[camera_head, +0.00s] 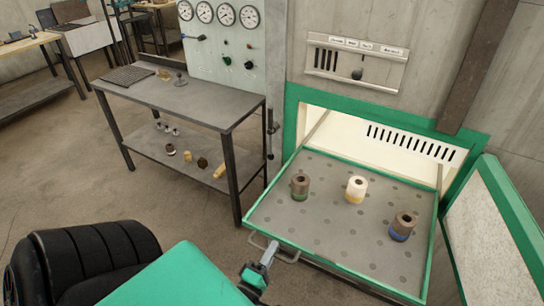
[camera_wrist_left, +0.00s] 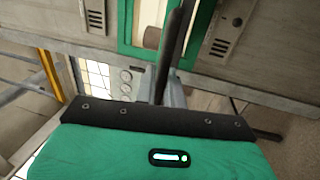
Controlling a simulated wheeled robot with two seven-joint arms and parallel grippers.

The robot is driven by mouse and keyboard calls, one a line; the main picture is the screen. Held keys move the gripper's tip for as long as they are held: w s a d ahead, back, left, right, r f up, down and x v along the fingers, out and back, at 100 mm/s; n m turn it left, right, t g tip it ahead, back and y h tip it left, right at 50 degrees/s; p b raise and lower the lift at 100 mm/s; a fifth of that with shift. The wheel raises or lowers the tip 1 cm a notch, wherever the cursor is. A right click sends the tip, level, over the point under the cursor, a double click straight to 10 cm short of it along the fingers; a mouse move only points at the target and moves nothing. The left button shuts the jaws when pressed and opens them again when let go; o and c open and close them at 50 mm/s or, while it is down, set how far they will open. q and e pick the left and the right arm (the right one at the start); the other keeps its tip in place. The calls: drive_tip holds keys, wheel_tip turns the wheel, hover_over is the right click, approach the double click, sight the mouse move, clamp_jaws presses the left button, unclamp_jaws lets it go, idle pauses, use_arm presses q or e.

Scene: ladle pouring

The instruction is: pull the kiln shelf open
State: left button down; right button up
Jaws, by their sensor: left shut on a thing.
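The kiln shelf (camera_head: 320,236) is a grey perforated tray with a green rim, standing out of the kiln's lit opening (camera_head: 345,140) in the head view. Three small cylinders stand on it: a brown and green one (camera_head: 300,186), a cream one (camera_head: 356,189) and a brown and blue one (camera_head: 402,227). A metal handle (camera_head: 290,259) is on its front edge. My left gripper (camera_head: 266,258) is shut on the handle, at the handle's left part. My right gripper is not in view.
The kiln door (camera_head: 497,225) hangs open at the right of the shelf. A dark metal table (camera_head: 185,100) with small items stands left of the kiln, close to the shelf's left side. Open floor (camera_head: 75,165) lies left of the table.

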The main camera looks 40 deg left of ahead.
use_arm(q)
drive_tip(key=c, duration=1.6)
unclamp_jaws()
